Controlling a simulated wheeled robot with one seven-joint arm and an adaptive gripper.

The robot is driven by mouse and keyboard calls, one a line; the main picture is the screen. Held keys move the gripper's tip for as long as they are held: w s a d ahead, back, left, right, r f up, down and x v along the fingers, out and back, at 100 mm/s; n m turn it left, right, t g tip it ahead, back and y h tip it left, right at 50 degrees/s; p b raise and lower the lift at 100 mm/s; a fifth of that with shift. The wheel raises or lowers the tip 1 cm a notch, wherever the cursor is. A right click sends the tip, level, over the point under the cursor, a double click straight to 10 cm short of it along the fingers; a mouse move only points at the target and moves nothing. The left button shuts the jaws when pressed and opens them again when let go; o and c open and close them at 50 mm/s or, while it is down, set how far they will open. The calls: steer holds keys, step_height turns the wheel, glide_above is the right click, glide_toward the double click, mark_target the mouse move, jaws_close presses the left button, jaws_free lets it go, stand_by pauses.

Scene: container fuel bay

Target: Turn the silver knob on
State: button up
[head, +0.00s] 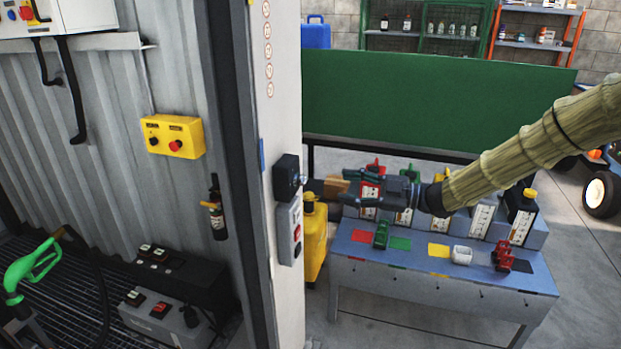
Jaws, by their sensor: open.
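The silver knob (302,180) sticks out to the right from a black switch box (286,177) on the white post. It is small here, and I cannot read which way it is turned. My gripper (343,187) is open, its two fingers pointing left toward the knob. A gap shows between the fingertips and the knob, and nothing appears held. A brown block-like thing (335,182) shows behind the fingertips; I cannot tell its exact distance.
Below the black box is a grey switch box (289,231) with a red switch. A yellow container (314,245) stands behind the post. A grey-blue bench (450,275) with cans and coloured pads is below my arm. A green panel (430,100) stands behind.

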mark_target(304, 181)
steer(key=p+x, duration=0.3)
steer(key=x, duration=0.7)
steer(key=shift+w+a+r+p, duration=0.1)
steer(key=shift+a+p, duration=0.2)
steer(key=shift+c, duration=0.5)
